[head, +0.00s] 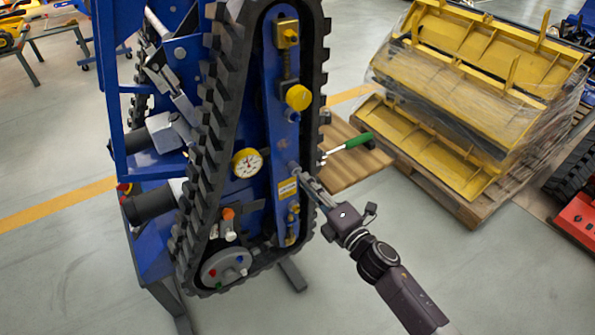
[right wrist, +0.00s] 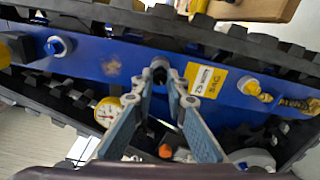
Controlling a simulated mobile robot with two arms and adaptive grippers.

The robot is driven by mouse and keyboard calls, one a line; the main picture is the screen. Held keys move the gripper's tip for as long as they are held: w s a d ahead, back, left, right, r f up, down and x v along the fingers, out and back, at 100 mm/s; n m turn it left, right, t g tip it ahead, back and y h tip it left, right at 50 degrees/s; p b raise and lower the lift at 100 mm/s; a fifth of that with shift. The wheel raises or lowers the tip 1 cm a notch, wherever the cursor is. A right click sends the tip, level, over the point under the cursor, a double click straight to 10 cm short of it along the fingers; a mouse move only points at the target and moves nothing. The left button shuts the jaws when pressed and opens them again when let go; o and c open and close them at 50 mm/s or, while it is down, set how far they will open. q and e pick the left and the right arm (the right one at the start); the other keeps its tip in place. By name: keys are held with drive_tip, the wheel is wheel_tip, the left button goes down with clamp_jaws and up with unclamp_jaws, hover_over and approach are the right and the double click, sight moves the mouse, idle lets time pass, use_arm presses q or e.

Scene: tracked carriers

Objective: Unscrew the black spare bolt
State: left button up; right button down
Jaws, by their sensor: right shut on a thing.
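The black spare bolt (right wrist: 159,70) sits in the blue side plate (head: 279,135) of an upright tracked carrier, left of a yellow label (right wrist: 205,79) in the right wrist view. My right gripper (head: 297,172) reaches in from the lower right. Its fingertips (right wrist: 160,88) are closed around the bolt's head at the plate. The fingers hide most of the bolt in the head view, and its thread is not visible. My left gripper is in neither view.
A black toothed track (head: 207,150) runs around the plate. A green-handled tool (head: 356,141) lies on a wooden board (head: 352,165) behind. Yellow parts (head: 470,85) are stacked on a pallet at right.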

drive_tip(key=shift+v, duration=1)
drive_tip(key=shift+p+v, duration=0.5)
drive_tip(key=shift+v, duration=1.3)
drive_tip(key=c, duration=2.5)
unclamp_jaws()
clamp_jaws()
